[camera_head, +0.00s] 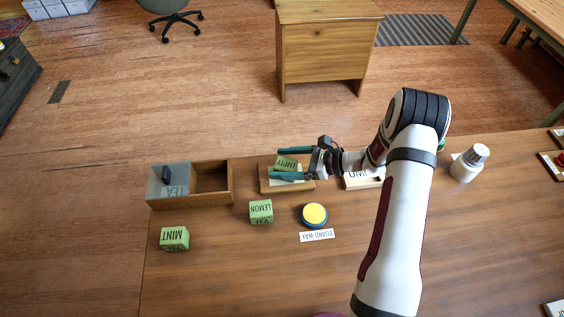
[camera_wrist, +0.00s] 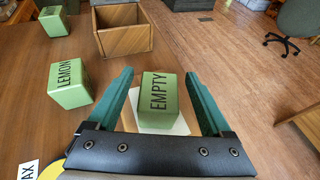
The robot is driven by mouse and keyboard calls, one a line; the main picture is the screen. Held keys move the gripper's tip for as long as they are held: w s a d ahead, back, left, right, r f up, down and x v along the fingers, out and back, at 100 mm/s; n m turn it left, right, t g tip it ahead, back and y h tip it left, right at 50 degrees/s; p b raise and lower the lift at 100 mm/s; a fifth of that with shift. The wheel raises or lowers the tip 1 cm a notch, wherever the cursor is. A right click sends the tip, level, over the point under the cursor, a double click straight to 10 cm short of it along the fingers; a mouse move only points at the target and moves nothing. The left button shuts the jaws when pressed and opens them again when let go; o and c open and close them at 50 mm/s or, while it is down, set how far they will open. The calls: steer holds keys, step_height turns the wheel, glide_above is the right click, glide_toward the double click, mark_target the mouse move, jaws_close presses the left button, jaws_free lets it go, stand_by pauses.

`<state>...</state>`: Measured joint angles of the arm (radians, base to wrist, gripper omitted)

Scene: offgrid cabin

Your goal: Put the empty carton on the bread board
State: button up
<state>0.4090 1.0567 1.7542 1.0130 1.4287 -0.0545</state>
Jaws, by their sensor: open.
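The green empty carton (camera_head: 287,163), marked EMPTY, sits on a light wooden board or shallow tray (camera_head: 264,184) with a pale top near the table's back edge. In the wrist view the carton (camera_wrist: 158,100) stands between my two fingers, over a pale sheet (camera_wrist: 181,127). My gripper (camera_head: 295,163) is open around it, with a gap on both sides. I cannot tell whether the carton's underside bears fully on the surface. No readable label names the bread board; my gripper hides part of this wooden piece.
A wooden box (camera_head: 215,198) with a partly covered compartment stands left. Green LEMON (camera_head: 261,212) and MINT (camera_head: 175,239) cartons are in front. A yellow-topped tin (camera_head: 314,214) sits behind a BOARD WAX card (camera_head: 317,235). A white bottle (camera_head: 469,163) stands right.

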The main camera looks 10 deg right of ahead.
steer(key=v, duration=1.1)
steer(key=s+a+r+n+g+h, duration=0.5)
steer(key=s+a+r+n+g, duration=0.2)
steer(key=s+a+r+n, duration=0.5)
steer(key=s+d+r+n+h, duration=0.1)
steer(key=s+n+h, duration=0.1)
steer(key=s, duration=0.5)
steer(key=s+d+n+t+h, duration=0.1)
steer(key=s+n+h, duration=0.2)
steer(key=s, duration=0.5)
steer(key=shift+s+d+r+h, duration=0.2)
steer(key=shift+d+r+h, duration=0.15)
steer(key=shift+r+h, duration=0.05)
